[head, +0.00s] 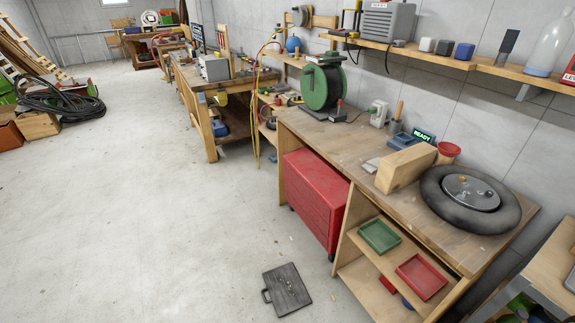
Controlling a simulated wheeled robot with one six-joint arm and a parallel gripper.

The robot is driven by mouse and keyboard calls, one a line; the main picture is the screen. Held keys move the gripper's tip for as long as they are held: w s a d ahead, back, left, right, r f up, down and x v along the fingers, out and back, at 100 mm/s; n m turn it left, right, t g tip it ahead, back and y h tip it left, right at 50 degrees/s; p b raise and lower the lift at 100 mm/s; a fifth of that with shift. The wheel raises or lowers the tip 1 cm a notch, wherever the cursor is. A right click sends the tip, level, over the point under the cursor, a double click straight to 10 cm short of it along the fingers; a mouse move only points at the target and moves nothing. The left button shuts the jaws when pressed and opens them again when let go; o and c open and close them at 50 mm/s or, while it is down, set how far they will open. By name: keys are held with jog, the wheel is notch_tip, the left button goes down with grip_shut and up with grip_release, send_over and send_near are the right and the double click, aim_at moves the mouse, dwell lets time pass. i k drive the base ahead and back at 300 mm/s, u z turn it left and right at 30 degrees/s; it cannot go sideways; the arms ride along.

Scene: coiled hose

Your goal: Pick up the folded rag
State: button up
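A small flat pale grey thing (371,165) lies on the wooden workbench (325,136), just left of a wooden block. It may be the folded rag, but it is too small to tell for sure. The block may hide part of it. No other thing in the head view clearly looks like a folded rag. My gripper is not in view.
The wooden block (405,168), a black tyre-like ring (432,200), a red funnel-like cup (449,149) and a green hose reel (318,88) stand on the bench. A red drawer cabinet (312,200) sits below. A dark board (286,289) lies on otherwise open floor.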

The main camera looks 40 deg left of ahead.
aim_at(371, 167)
jog(key=u, duration=1.35)
jog(key=i, duration=1.65)
